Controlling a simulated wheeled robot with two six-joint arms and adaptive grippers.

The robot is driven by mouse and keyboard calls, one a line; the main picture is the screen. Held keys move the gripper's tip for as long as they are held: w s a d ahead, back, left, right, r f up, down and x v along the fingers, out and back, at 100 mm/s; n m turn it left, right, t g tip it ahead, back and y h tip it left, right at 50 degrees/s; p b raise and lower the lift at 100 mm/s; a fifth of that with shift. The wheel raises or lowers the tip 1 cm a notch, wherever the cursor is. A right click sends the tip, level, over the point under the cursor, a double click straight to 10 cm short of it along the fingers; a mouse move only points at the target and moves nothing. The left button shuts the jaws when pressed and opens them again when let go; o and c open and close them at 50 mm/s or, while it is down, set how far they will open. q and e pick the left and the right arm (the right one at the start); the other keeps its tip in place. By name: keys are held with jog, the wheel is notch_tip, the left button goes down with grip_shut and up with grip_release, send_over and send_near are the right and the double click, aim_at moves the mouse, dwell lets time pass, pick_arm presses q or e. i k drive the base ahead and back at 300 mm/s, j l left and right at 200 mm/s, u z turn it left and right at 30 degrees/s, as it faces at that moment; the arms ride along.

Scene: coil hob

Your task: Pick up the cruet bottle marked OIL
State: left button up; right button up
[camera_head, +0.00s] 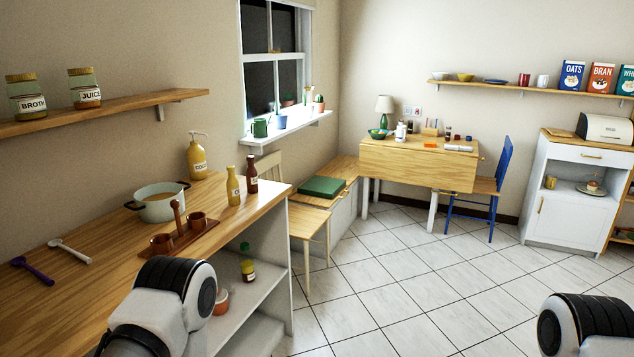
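A yellow bottle (233,187) stands upright near the far right corner of the wooden counter. Its label is too small to read with certainty. A dark brown-red bottle (252,174) with a light label stands just behind it to the right. A wooden caddy (196,239) with two copper-coloured cups and an upright handle sits nearer on the counter; no bottle shows in it. Only links of my two arms show at the bottom edge, the left one in front of the counter. Neither gripper's fingers show.
A white pot (159,204), a yellow pump bottle (196,158) and two spoons (68,251) are on the counter (110,262). A small dark bottle (248,266) stands on the shelf below. A wall shelf (120,106) with jars hangs above. The tiled floor to the right is clear.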

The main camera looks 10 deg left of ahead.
aim_at(232, 185)
jog(key=l+u, duration=0.5)
jog(key=u, duration=0.15)
jog(key=l+u, duration=0.35)
jog(key=i+l, duration=0.3)
jog(key=i+l+z, duration=0.05)
jog(key=i, duration=0.05)
